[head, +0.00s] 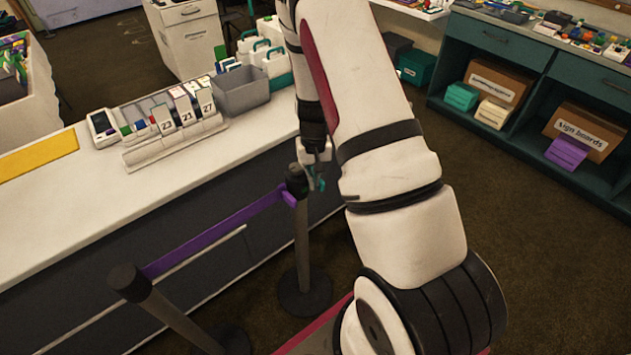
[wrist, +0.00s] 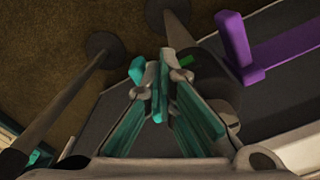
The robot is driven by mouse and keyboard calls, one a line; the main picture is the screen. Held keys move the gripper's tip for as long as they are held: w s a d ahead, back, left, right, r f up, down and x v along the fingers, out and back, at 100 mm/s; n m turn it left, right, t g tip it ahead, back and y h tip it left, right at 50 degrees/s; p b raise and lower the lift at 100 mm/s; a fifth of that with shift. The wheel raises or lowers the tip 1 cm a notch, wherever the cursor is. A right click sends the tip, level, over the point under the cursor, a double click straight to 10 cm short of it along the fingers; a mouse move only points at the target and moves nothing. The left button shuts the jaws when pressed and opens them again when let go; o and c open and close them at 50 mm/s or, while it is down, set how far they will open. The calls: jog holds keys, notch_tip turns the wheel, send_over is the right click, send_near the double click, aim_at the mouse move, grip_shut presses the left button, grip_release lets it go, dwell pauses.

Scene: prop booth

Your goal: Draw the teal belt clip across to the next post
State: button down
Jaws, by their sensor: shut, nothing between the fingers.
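My gripper (head: 318,178) is beside the dark top of the middle post (head: 297,182). In the wrist view my gripper (wrist: 158,88) is shut, with its teal-faced fingers together and nothing held. A small teal piece (wrist: 137,68) shows at the fingertips; I cannot tell whether it is the belt clip or part of a finger. The post's dark head (wrist: 212,88) lies just right of the fingers, with a small green mark (wrist: 187,61) near it. A purple belt (head: 220,228) runs from the near left post (head: 128,282) to the middle post, ending in a purple clip (wrist: 236,48).
A long white counter (head: 75,215) runs behind the belt, with a number-card rack (head: 175,140) and a grey bin (head: 242,93) on it. Shelves with boxes (head: 495,82) stand at the back right. The dark floor (head: 530,220) is clear on the right.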

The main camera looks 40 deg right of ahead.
jog(key=shift+a+f+b, duration=0.1)
jog(key=shift+f+b, duration=0.45)
jog(key=shift+f, duration=1.25)
jog(key=shift+w, duration=0.1)
jog(key=w+d+b, duration=0.1)
jog(key=d+b, duration=1.4)
jog(key=d, duration=2.3)
jog(key=shift+d, duration=0.3)
jog(key=shift+a+r, duration=0.1)
jog(key=shift+a+p, duration=0.4)
jog(key=shift+a, duration=0.2)
notch_tip(320, 180, up, 8)
jog(key=p, duration=0.3)
